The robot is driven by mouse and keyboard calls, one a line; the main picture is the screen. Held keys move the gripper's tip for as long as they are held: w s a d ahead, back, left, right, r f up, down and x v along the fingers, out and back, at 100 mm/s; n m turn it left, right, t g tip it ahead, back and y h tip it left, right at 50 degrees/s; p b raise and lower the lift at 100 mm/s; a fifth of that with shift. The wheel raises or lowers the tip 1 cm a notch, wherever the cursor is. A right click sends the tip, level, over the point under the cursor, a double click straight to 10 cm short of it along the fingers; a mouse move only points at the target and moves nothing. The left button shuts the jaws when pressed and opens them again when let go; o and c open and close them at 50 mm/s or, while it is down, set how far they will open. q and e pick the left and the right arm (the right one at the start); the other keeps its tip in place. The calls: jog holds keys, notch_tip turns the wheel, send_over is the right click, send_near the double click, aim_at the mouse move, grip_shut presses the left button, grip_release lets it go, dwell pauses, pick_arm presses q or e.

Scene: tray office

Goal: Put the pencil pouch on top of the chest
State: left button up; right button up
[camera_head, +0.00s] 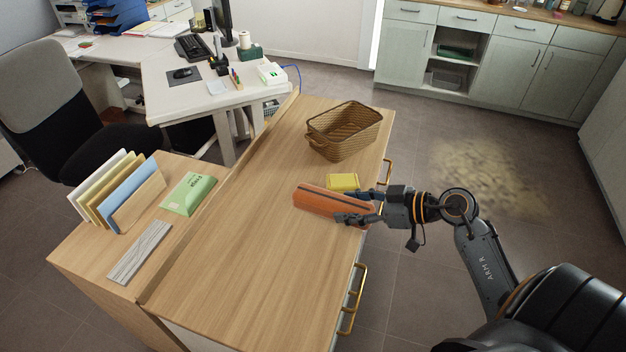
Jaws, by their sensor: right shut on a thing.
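The pencil pouch (320,201), orange with a dark stripe along it, is over the right side of the wooden chest top (240,255). I cannot tell whether it rests on the wood or is held just above it. My right gripper (360,212) comes in from the right and is shut on the pouch's right end, hiding part of it. The chest (240,255) has gold handles on its right side. My left gripper is not in view.
A yellow block (343,182) lies just behind the pouch, and a brown wicker basket (335,148) stands at the back of the chest top. On the lower left surface are a file rack (118,192), a green packet (188,193) and a grey board (139,252). The chest's front is clear.

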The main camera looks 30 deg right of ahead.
jog(key=w+d+f+m+t+h+b, duration=0.1)
jog(key=d+f+m+t+h+b, duration=0.15)
jog(key=d, duration=1.05)
jog(key=shift+m+h, duration=0.35)
jog(key=shift+h, duration=0.1)
jog(key=w+a+f, duration=0.2)
jog(key=a, duration=0.1)
jog(key=w+a+f, duration=0.6)
jog(key=shift+w+a, duration=0.15)
jog(key=shift+w, duration=0.05)
jog(key=shift+w+a+f, duration=0.15)
jog(key=shift+a+f, duration=0.1)
jog(key=shift+f, duration=0.05)
jog(key=f, duration=0.2)
jog(key=f+b, duration=0.1)
jog(key=shift+w+a+f, duration=0.2)
jog(key=shift+f, duration=0.15)
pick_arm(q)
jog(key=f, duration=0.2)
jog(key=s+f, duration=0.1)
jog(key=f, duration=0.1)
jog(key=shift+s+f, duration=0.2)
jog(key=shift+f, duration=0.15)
